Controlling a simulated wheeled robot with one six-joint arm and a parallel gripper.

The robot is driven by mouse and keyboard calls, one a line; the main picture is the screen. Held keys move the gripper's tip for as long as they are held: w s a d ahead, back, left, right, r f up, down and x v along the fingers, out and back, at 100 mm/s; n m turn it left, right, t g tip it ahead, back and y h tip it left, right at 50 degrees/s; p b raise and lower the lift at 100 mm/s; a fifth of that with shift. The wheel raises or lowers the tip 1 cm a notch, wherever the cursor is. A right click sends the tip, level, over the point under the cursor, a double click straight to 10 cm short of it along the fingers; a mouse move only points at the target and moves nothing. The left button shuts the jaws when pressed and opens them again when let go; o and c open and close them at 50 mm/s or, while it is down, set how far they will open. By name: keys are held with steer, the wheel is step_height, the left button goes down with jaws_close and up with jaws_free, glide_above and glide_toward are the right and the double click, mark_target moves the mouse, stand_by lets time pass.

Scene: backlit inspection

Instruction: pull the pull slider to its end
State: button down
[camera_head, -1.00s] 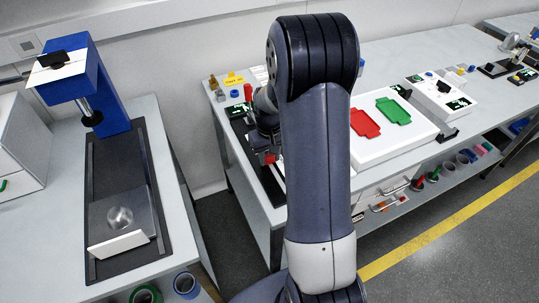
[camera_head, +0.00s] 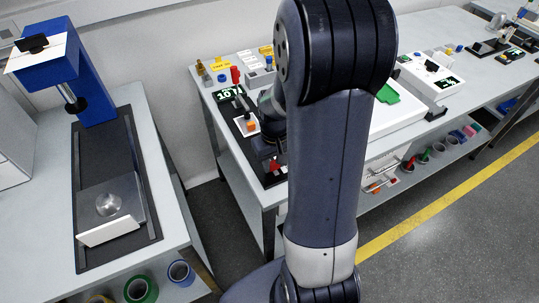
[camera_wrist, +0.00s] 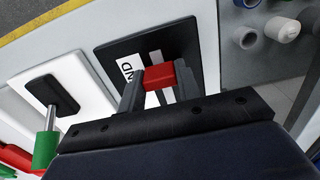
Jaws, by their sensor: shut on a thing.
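The red knob (camera_wrist: 157,75) of the pull slider sits between the two fingers of my gripper (camera_wrist: 159,88) in the wrist view, and the gripper is shut on it. The knob stands over a black plate (camera_wrist: 112,56) with a pale slot. A white label (camera_wrist: 128,68) on the plate reads "ND", its first part cut off or hidden. In the head view my arm covers most of the slider and the gripper; a dark red bit (camera_head: 274,164) shows low beside the arm.
A white panel with a black handle (camera_wrist: 52,95) and a green grip (camera_wrist: 45,148) lie to the left in the wrist view. Grey cylindrical containers (camera_wrist: 282,29) are at the upper right. In the head view a blue press (camera_head: 90,80) stands on the separate left bench.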

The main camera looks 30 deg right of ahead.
steer(key=shift+s, duration=0.2)
steer(key=c, duration=1)
jaws_free()
step_height(320, 180, up, 11)
steer(key=shift+f, duration=0.15)
